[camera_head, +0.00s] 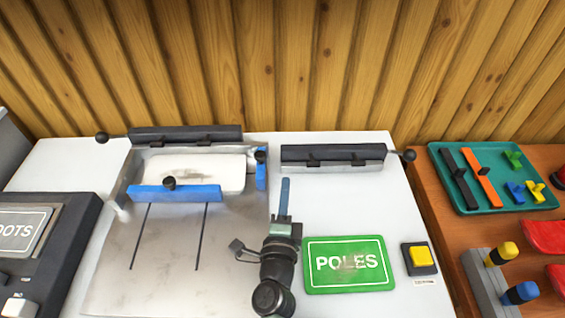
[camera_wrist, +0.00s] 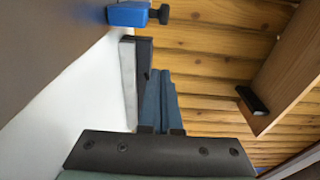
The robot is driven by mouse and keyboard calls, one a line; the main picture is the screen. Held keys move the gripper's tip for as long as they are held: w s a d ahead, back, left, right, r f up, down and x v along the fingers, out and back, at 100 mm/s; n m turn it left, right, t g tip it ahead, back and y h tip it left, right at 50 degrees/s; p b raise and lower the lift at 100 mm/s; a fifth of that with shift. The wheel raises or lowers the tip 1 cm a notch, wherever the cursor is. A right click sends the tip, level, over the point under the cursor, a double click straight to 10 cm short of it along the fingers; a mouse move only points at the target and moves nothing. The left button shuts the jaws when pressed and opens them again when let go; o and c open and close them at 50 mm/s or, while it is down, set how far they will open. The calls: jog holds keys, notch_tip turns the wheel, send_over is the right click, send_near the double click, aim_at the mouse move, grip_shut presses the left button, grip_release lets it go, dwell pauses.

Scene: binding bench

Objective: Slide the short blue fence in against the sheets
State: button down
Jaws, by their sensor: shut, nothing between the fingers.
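The short blue fence (camera_head: 261,176) stands at the right end of the metal plate (camera_head: 160,260), with a black knob on top. The white sheets (camera_head: 200,172) lie to its left, and a narrow gap seems to show between them. The long blue fence (camera_head: 195,193) runs along the front of the sheets. My gripper (camera_head: 285,182) is shut and empty, just right of and a little in front of the short fence, apart from it. In the wrist view, the shut blue fingers (camera_wrist: 160,80) point up the picture, and a blue block with a black knob (camera_wrist: 128,14) shows at the top.
A dark clamp bar (camera_head: 185,134) stands behind the sheets. A second clamp bar (camera_head: 333,154) stands right of my gripper. A green POLES sign (camera_head: 348,280) and a yellow button (camera_head: 421,256) lie to the right. A teal tray (camera_head: 470,205) holds coloured parts.

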aim_at(261, 164)
jog(key=w, duration=0.3)
jog(key=w+b, duration=0.1)
jog(key=w, duration=0.1)
jog(key=w+d+b, duration=0.1)
jog(key=w, duration=0.2)
jog(key=shift+w+f, duration=0.1)
jog(key=shift+w, duration=0.25)
jog(key=a+p, duration=0.1)
jog(key=a, duration=0.2)
jog(key=shift+s, duration=0.15)
jog(key=shift+s+a, duration=0.1)
jog(key=shift+a, duration=0.4)
jog(key=a, duration=0.2)
jog(key=a+p, duration=0.1)
jog(key=a, duration=0.2)
jog(key=shift+a+r+p, duration=0.2)
jog(key=shift+a+p, duration=0.1)
jog(key=shift+a+f, duration=0.1)
jog(key=shift+a, duration=0.35)
jog(key=shift+d, duration=0.15)
